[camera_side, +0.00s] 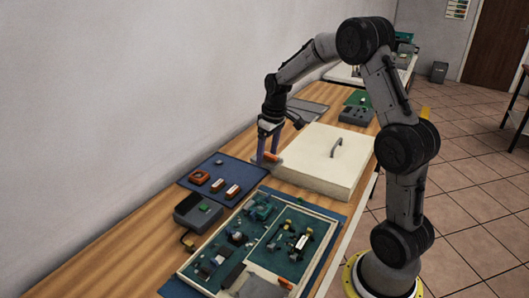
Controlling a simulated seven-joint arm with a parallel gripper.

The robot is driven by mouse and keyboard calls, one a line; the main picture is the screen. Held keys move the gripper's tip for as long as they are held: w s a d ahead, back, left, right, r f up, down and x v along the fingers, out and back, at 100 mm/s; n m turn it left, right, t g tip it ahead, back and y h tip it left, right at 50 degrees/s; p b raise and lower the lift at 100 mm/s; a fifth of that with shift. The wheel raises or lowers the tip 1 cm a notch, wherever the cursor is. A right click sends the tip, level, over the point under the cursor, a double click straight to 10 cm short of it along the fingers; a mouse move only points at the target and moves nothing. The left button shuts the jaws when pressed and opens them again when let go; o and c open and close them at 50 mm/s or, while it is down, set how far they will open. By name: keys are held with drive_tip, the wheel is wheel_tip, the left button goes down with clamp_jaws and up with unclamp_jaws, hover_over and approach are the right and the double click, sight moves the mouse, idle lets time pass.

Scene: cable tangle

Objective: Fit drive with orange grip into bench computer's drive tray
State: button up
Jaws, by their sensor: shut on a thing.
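My gripper (265,156) points down just left of the cream box, above the far right corner of the blue mat. It is shut on the drive with the orange grip (271,157); the orange part shows between the fingers, and the drive's lower part is hard to make out. The bench computer (257,246) appears to be the open, cream-framed unit with green boards in the foreground, apart from the gripper. Its drive tray cannot be told for certain; a small orange part (285,283) shows near its front edge.
A blue mat (218,168) holds several orange and dark parts. A cream box (318,158) with a grey handle stands right of the gripper. A grey device (198,211) sits left of the computer. The wall runs along the left. Bare wood shows at the front left.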

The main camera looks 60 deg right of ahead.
sight(270, 164)
drive_tip(key=s+a+f+m, duration=0.1)
drive_tip(key=s+a+m, duration=0.1)
drive_tip(key=m, duration=0.1)
drive_tip(key=shift+s+a+f, duration=0.1)
drive_tip(key=shift+a+f, duration=0.05)
drive_tip(key=shift+f, duration=0.2)
drive_tip(key=s+a+n, duration=0.1)
drive_tip(key=s+a, duration=0.4)
drive_tip(key=a, duration=0.5)
drive_tip(key=s+a+n, duration=0.2)
drive_tip(key=s+a, duration=0.3)
drive_tip(key=a, duration=0.5)
drive_tip(key=s+a+n, duration=0.1)
drive_tip(key=s+a, duration=0.5)
drive_tip(key=a, duration=0.4)
drive_tip(key=shift+w+f, duration=0.15)
drive_tip(key=shift+f, duration=3.85)
drive_tip(key=shift+f, duration=0.65)
drive_tip(key=o, duration=1.3)
drive_tip(key=r, duration=0.4)
drive_tip(key=s+r, duration=0.1)
drive_tip(key=r, duration=0.4)
drive_tip(key=s+r, duration=0.1)
drive_tip(key=r, duration=0.3)
drive_tip(key=shift+s+r, duration=0.1)
drive_tip(key=shift+r, duration=0.25)
